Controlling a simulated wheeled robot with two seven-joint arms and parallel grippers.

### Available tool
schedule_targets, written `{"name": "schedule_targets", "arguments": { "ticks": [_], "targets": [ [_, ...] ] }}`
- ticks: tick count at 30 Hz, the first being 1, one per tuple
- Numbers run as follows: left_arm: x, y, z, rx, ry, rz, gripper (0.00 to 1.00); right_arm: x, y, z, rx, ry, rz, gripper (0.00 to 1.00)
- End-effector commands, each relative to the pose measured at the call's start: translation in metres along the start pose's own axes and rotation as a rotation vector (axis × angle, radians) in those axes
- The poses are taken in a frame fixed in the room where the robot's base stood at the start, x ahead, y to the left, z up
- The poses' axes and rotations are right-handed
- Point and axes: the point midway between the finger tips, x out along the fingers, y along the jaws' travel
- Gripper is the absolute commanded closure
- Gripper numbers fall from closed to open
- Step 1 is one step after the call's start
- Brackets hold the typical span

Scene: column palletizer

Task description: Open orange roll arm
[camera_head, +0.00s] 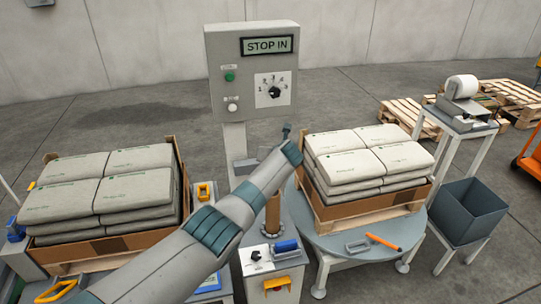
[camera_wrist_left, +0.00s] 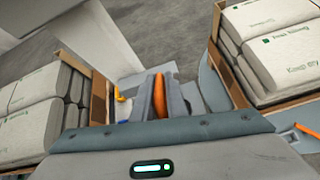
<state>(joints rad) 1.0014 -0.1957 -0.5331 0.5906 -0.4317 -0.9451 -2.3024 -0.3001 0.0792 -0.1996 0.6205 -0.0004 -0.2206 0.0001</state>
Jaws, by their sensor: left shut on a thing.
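In the left wrist view an orange piece (camera_wrist_left: 160,97), seen almost end-on, stands between the two grey fingers of my left gripper (camera_wrist_left: 161,88). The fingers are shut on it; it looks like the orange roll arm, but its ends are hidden. In the head view my left arm reaches in from the bottom left up to the middle, in front of the control box's post. My right gripper is in neither view.
A control box (camera_head: 252,72) reads "STOP IN". Sacks (camera_head: 130,160) fill a carton at left; more sacks (camera_head: 350,140) sit in a carton on the round turntable (camera_head: 400,262). An orange tool (camera_head: 383,241) lies at its front. A dark bin (camera_head: 468,212) stands right.

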Motion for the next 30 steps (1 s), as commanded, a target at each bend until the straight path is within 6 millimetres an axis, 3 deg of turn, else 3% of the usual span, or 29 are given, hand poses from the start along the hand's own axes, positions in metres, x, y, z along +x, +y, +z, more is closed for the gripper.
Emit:
{"name": "schedule_targets", "arguments": {
  "ticks": [4,5,6,7,20,30],
  "targets": [
    [0.001,0.002,0.001,0.002,-0.001,0.003,1.00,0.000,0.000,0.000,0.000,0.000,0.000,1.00],
    [0.001,0.002,0.001,0.002,-0.001,0.003,0.83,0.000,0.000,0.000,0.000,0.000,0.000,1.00],
    [0.001,0.002,0.001,0.002,-0.001,0.003,0.73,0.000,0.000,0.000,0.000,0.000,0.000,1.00],
    [0.001,0.002,0.001,0.002,-0.001,0.003,0.71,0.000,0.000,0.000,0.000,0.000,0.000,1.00],
    [-0.002,0.000,0.000,0.000,-0.001,0.000,0.71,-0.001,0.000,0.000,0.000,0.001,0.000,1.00],
    [-0.019,0.000,0.002,-0.001,-0.003,0.000,0.71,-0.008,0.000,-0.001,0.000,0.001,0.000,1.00]
  ]
}}
